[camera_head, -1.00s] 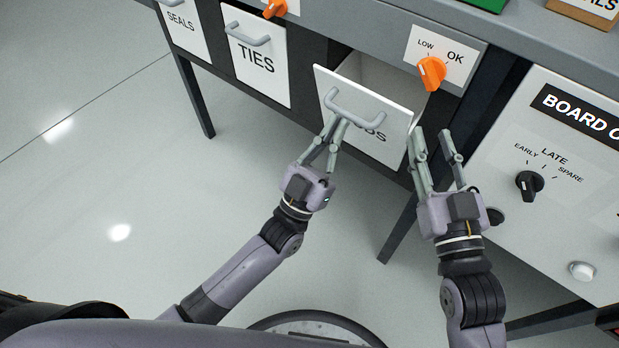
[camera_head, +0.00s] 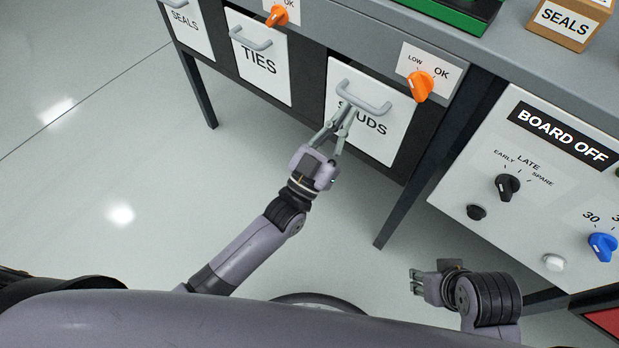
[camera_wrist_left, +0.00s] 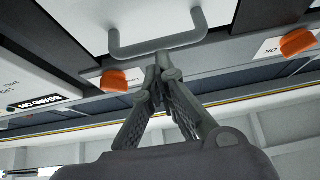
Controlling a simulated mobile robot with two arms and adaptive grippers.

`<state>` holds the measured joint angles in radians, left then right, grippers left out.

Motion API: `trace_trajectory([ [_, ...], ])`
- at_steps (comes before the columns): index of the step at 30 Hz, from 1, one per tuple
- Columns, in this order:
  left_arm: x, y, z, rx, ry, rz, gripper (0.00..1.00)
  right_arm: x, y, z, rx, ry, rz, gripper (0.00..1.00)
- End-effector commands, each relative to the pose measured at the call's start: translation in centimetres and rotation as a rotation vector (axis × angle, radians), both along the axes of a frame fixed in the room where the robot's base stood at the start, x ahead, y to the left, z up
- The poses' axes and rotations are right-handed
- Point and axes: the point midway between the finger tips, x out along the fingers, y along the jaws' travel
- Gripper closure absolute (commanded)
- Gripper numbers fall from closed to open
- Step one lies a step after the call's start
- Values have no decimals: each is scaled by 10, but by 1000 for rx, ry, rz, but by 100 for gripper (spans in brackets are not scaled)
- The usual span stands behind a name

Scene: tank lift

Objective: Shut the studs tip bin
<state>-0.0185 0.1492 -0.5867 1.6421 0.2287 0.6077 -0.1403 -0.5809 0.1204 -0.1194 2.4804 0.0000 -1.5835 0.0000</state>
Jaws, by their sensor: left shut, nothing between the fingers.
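The studs tip bin (camera_head: 372,142) is in the middle of the head view, its white front upright and looking flush in the dark frame. Its grey handle (camera_head: 362,98) also shows in the left wrist view (camera_wrist_left: 157,45). My left gripper (camera_head: 346,108) is shut and empty, its fingertips against or very near the bin front just by the handle bar; I cannot tell whether they touch. The fingers partly hide the label. In the left wrist view the fingertips (camera_wrist_left: 163,62) meet close together at the handle. My right gripper (camera_head: 416,282) is low at the right, away from the bin; its finger gap is unclear.
The ties bin (camera_head: 262,68) and seals bin (camera_head: 187,25) sit closed to the left. An orange knob (camera_head: 420,87) is right of the studs bin. A table leg (camera_head: 408,200) and the board panel (camera_head: 535,160) stand further right. Open floor (camera_head: 130,170) lies left.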

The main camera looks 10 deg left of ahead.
Motion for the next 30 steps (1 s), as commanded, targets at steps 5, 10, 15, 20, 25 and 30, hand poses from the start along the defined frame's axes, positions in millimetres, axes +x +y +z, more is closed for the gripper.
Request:
trace_trajectory([
  [5,3,-2,5,9,16,0,100,0,0,9,0,-2,0,69],
  [10,5,-3,5,13,24,0,100,2,0,6,0,1,1,69],
  [15,6,-3,5,16,27,1,100,3,1,5,0,1,1,69],
  [20,6,-3,5,16,28,0,100,3,1,4,0,1,1,69],
  [25,6,-3,5,15,27,0,100,3,1,4,0,1,1,69],
  [30,6,-3,6,15,27,0,100,3,1,5,1,0,1,69],
])
